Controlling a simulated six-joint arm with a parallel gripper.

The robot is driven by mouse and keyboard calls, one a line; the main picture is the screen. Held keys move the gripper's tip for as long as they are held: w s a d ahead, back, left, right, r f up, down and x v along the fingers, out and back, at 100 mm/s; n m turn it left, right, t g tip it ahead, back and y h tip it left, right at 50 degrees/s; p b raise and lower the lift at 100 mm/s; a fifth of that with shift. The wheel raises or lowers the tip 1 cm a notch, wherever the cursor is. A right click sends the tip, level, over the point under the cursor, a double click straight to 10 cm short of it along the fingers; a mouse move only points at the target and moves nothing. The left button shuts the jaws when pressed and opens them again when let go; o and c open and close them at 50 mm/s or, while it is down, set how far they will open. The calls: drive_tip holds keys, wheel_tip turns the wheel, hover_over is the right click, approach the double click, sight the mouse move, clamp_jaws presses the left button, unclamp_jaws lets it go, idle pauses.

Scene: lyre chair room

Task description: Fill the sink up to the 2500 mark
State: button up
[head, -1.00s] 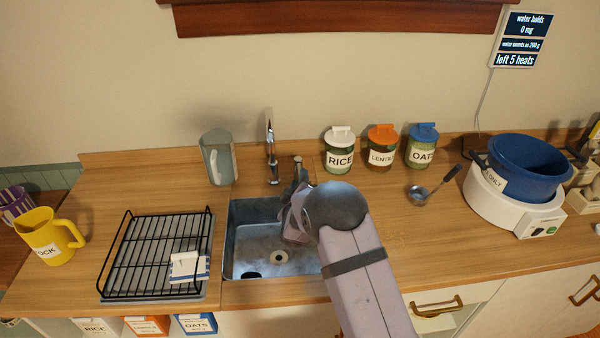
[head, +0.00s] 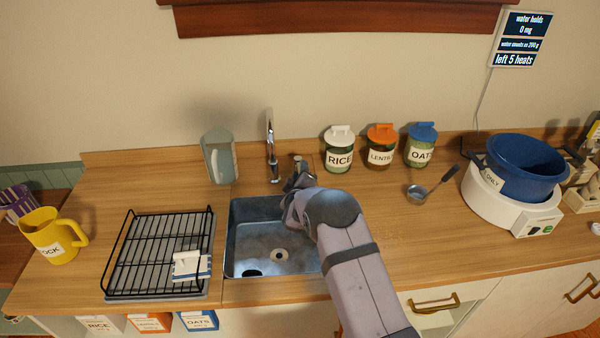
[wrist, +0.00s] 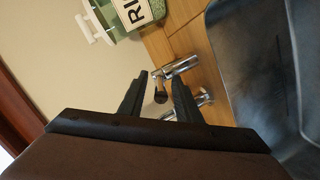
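The grey metal sink (head: 240,240) is set in the wooden counter. It looks empty of water, with a round pale drain (head: 279,254) and a dark oval (head: 252,273) on its floor. No 2500 mark is readable. The chrome tap spout (head: 270,140) stands behind the sink, with a tap handle (head: 298,160) to its right. My gripper (head: 298,178) is at the sink's back right, by the handle, partly hidden by my arm. In the wrist view my gripper (wrist: 158,80) has its fingers apart, with chrome tap parts (wrist: 182,66) beyond and between the tips; contact cannot be told.
A black drying rack (head: 160,250) with a small white-and-blue item is left of the sink. A grey jug (head: 218,155) stands behind it. Rice (head: 339,150), lentil and oat jars, a ladle (head: 430,187) and a blue pot (head: 525,165) are to the right.

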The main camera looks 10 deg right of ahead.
clamp_jaws()
